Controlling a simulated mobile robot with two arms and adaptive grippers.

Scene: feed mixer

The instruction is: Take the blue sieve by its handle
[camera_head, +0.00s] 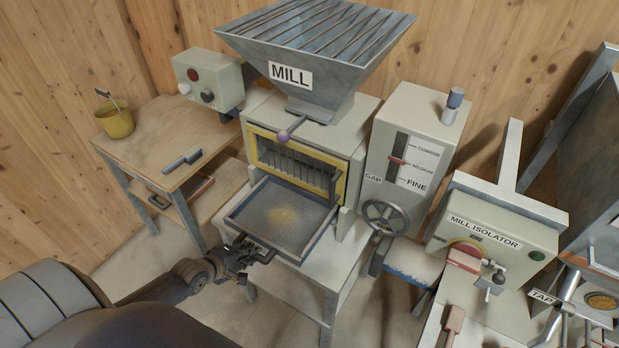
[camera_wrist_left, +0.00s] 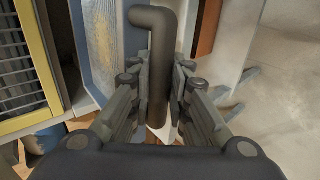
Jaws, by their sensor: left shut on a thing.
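The blue-rimmed sieve (camera_head: 281,216) sits pulled out in front of the mill's yellow-framed opening, with a little tan meal on its mesh. Its dark bar handle (camera_wrist_left: 163,60) shows in the left wrist view, running down between my fingers. My left gripper (camera_head: 262,252) is at the sieve's front edge, shut on the handle; it also shows in the left wrist view (camera_wrist_left: 160,100). Part of the handle is hidden by the fingers. The sieve also shows in the left wrist view (camera_wrist_left: 112,50). My right gripper is not in view.
The grey mill (camera_head: 315,60) with its hopper stands behind the sieve. A wooden table (camera_head: 150,145) at left bears a yellow pot (camera_head: 115,122) and a brush-like tool (camera_head: 182,160). The handwheel (camera_head: 385,215) and isolator box (camera_head: 490,240) are at right.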

